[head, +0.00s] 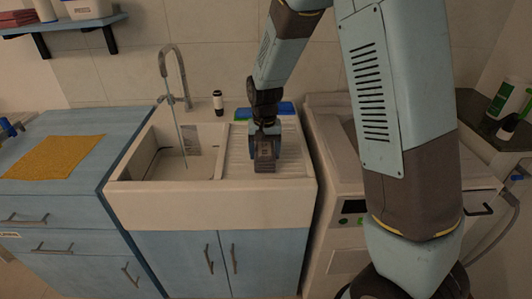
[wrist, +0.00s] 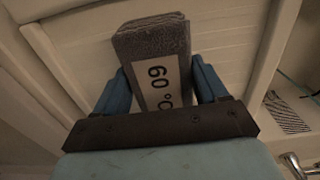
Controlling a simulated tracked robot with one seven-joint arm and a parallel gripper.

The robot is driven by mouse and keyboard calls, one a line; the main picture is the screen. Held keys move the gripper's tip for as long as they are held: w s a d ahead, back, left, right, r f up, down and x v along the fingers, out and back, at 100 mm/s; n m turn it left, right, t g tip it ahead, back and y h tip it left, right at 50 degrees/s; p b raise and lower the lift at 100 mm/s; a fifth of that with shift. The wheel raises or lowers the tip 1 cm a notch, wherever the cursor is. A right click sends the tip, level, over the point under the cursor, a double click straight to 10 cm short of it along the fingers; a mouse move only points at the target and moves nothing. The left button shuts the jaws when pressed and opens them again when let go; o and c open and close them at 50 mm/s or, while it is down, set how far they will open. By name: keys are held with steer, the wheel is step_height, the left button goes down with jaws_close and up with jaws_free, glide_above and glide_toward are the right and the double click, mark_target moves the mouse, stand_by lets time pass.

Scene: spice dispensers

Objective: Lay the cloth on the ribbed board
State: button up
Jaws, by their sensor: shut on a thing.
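A grey folded cloth (wrist: 155,38) with a white label reading "60 °" is between the two blue fingers of my gripper (wrist: 163,88), which is shut on it. In the head view the cloth (head: 265,164) hangs below my gripper (head: 263,143), over the ribbed board (head: 294,160) on the right of the sink. The ribs show behind the cloth in the wrist view. I cannot tell whether the cloth touches the board. My gripper hides part of the cloth.
The sink basin (head: 150,165) with a tall tap (head: 178,75) lies left of the board. A small dark bottle (head: 218,103) and a blue-green item (head: 265,111) are at the back. A yellow cloth (head: 55,157) lies on the left counter. A white machine (head: 335,160) stands right.

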mark_target(264, 151)
steer(key=shift+f, duration=0.3)
steer(key=o, duration=1.1)
step_height(264, 151, up, 12)
